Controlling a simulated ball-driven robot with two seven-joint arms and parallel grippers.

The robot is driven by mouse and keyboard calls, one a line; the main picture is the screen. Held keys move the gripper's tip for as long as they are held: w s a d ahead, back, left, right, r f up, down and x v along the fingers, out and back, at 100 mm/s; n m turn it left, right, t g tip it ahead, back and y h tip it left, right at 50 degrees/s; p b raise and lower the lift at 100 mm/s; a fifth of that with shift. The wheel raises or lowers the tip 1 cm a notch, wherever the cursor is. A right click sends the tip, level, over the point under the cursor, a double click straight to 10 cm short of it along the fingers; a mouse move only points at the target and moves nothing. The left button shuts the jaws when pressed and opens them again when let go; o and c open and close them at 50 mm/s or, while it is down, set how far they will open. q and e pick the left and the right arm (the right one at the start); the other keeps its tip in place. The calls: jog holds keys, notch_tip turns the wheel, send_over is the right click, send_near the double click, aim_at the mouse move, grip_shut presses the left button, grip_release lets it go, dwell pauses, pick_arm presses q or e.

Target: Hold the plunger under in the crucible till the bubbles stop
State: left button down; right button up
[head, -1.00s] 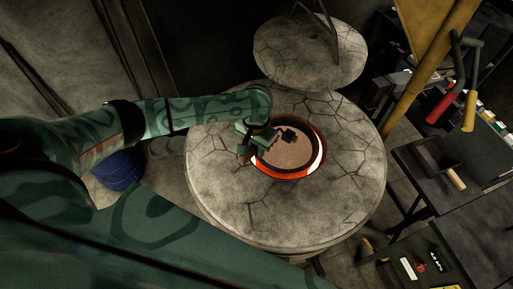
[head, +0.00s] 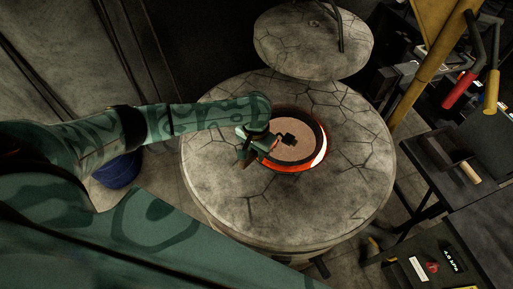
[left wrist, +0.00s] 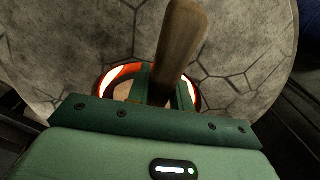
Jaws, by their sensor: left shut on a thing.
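The crucible (head: 319,131) sits in the round opening of the furnace (head: 350,185), with a glowing orange ring around it. Its contents show as a pale pinkish surface, and a small dark shape lies over it. I make out no bubbles. My left gripper (head: 267,144) is at the crucible's left edge in the head view, shut on the plunger (left wrist: 181,40). The plunger's wooden handle rises past the gripper in the left wrist view. The plunger's lower end is hidden, so I cannot tell how deep it is. My right gripper is not in view.
A round cracked lid (head: 300,50) is beyond the furnace. Red- and yellow-handled tools (head: 462,84) are at the right. A dark table (head: 485,215) and a labelled control panel (head: 430,268) stand to the right. A blue object (head: 117,170) is behind my left arm.

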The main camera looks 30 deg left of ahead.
pick_arm(q)
jog(key=shift+f+b, duration=1.35)
jog(key=shift+f, duration=2.05)
dwell(3.4)
